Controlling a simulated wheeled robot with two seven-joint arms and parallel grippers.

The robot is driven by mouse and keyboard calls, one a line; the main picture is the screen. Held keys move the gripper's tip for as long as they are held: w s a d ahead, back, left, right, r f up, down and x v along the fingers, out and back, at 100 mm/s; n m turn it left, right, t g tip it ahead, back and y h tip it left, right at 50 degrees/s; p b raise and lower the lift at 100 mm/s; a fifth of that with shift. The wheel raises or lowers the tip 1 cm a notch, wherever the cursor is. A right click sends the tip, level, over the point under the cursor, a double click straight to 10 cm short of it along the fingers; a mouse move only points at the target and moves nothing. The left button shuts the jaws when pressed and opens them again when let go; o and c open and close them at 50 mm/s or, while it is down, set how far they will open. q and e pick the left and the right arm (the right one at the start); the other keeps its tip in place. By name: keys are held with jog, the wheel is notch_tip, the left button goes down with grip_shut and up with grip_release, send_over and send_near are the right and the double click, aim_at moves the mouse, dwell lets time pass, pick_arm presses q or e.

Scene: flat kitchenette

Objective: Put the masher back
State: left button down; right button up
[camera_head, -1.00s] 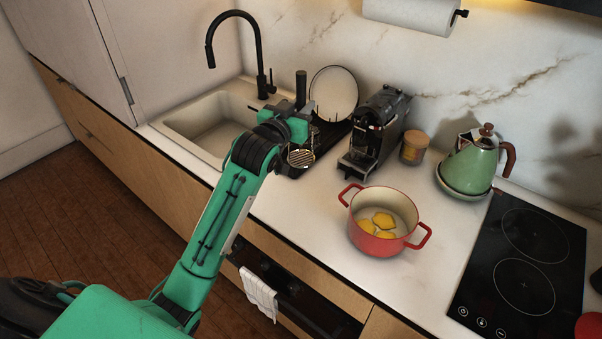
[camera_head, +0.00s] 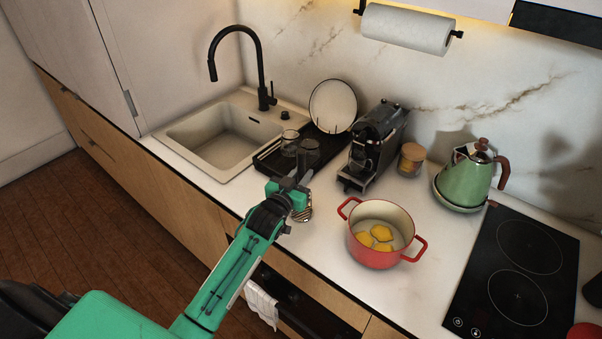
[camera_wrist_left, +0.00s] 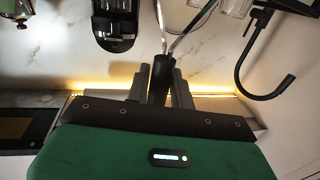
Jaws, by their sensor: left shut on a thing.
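My left gripper (camera_head: 288,190) is shut on the masher above the counter, in front of the dark drying tray. The masher's round metal head (camera_head: 303,212) hangs below the fingers in the head view. In the left wrist view the black masher handle (camera_wrist_left: 160,78) sits between the fingers of the gripper (camera_wrist_left: 160,90), and its metal rods run up out of the picture. Most of the handle is hidden in the head view. The red pot (camera_head: 378,256) stands to the right with yellow pieces inside. My right gripper is not in view.
The dark drying tray (camera_head: 268,161) holds glasses and a plate (camera_head: 333,105). The sink (camera_head: 200,142) and black faucet (camera_head: 262,75) are left. A coffee machine (camera_head: 375,145), a jar (camera_head: 411,160), a green kettle (camera_head: 465,180) and a hob (camera_head: 515,265) are right.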

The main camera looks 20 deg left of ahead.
pick_arm(q)
jog(key=c, duration=1.2)
grip_release()
jog(key=shift+r, duration=0.15)
jog(key=shift+s+f, duration=0.2)
jog(key=shift+s, duration=0.05)
jog(key=s+b, duration=0.3)
jog(key=s, duration=0.8)
jog(key=shift+s+a+r+b, duration=0.15)
jog(key=shift+s+a+b, duration=0.1)
jog(key=shift+a+b, duration=0.15)
